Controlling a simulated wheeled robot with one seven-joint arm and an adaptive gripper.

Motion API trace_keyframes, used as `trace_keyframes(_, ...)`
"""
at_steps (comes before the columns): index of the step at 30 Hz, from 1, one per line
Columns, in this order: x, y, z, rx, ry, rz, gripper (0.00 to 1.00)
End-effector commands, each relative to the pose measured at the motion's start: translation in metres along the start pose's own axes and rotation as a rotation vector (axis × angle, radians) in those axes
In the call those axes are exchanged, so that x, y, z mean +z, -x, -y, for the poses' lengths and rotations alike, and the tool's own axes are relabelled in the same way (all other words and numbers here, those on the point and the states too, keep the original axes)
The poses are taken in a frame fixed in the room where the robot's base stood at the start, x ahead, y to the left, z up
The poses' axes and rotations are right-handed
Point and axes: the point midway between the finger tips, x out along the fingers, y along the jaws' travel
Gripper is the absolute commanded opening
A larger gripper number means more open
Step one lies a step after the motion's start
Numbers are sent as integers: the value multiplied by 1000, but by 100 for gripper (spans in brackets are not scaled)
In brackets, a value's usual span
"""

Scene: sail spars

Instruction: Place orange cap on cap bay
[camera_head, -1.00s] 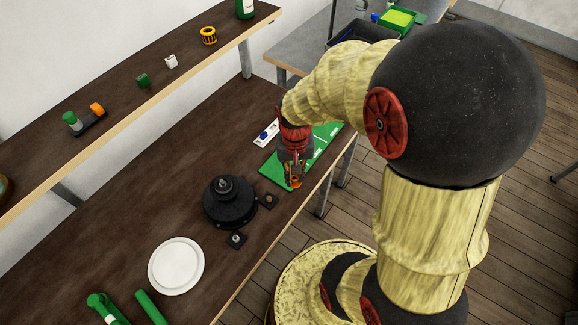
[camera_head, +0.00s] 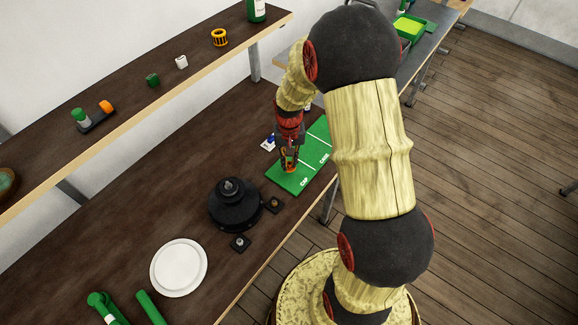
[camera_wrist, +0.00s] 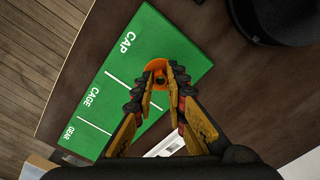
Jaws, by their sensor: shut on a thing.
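My gripper (camera_wrist: 159,84) is shut on an orange cap (camera_wrist: 154,67), a round piece with a dark hole, held at the fingertips. In the wrist view the cap is over the CAP section of the green mat (camera_wrist: 180,50), which is the cap bay. In the head view my gripper (camera_head: 289,162) points down over the CAP end of the green mat (camera_head: 287,184), towards its back left side. I cannot tell whether the cap touches the mat.
White lines split the mat into sections lettered CAP, CAGE and GEAR. A black round stepped fixture (camera_head: 234,203) stands left of the mat, with small dark blocks beside it. A white plate (camera_head: 179,267) lies nearer. A small white and blue item (camera_head: 268,142) lies behind the mat.

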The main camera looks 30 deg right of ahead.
Motion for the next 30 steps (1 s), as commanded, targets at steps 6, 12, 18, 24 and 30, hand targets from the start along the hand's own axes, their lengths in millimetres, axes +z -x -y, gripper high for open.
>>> trace_keyframes(6,-6,-16,1,0,0,2,0)
trace_keyframes(12,-6,-39,1,0,0,1,0)
trace_keyframes(18,-6,-38,1,0,0,0,0)
trace_keyframes(24,-6,-41,1,0,0,0,16)
trace_keyframes(30,-6,-41,1,0,0,0,27)
